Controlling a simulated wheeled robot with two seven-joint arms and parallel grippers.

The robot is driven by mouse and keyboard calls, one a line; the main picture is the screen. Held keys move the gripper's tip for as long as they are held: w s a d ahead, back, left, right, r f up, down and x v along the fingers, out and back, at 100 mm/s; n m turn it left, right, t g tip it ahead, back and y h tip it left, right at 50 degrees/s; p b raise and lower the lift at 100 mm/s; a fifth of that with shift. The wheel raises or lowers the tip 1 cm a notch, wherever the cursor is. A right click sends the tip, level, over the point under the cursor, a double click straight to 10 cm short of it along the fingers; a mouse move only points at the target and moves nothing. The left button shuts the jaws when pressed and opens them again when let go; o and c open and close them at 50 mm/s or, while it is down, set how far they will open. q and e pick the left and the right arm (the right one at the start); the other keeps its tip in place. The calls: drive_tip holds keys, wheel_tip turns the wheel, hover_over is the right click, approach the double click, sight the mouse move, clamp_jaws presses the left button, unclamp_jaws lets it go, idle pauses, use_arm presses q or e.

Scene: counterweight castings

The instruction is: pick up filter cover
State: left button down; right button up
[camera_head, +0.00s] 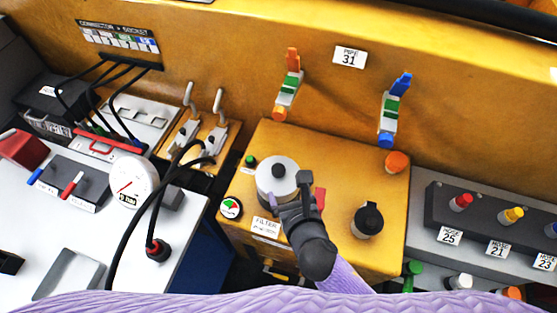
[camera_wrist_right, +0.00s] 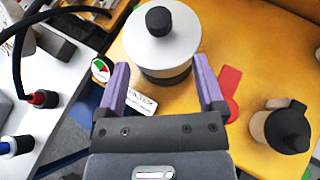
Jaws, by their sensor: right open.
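The filter cover (camera_head: 272,183) is a silver round lid with a black knob on top. It sits on the yellow housing, above the FILTER label (camera_head: 265,227). In the right wrist view the cover (camera_wrist_right: 160,45) is upright just beyond my fingers, with a dark band beneath it. My right gripper (camera_head: 289,195) is at the cover's near side and hides part of it. Its purple fingers (camera_wrist_right: 163,82) are apart, with the cover's lower edge near their tips. Nothing is held between them. My left gripper is not in view.
A red handle (camera_wrist_right: 230,88) lies close to the right finger. A black-capped fitting (camera_head: 368,219) stands to the right on the housing (camera_head: 335,155). A green-faced gauge (camera_head: 231,207) is to the left. Black cables (camera_head: 160,190) loop further left.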

sight(280, 175)
drive_tip(key=x, duration=0.3)
drive_tip(key=b+x, duration=0.1)
drive_tip(key=x, duration=0.2)
drive_tip(key=b+x, duration=0.1)
drive_tip(key=x, duration=0.2)
drive_tip(key=shift+w+a+r, duration=0.1)
drive_tip(key=shift+w+r, duration=0.05)
drive_tip(key=shift+r, duration=0.2)
drive_tip(key=shift+c, duration=0.4)
clamp_jaws()
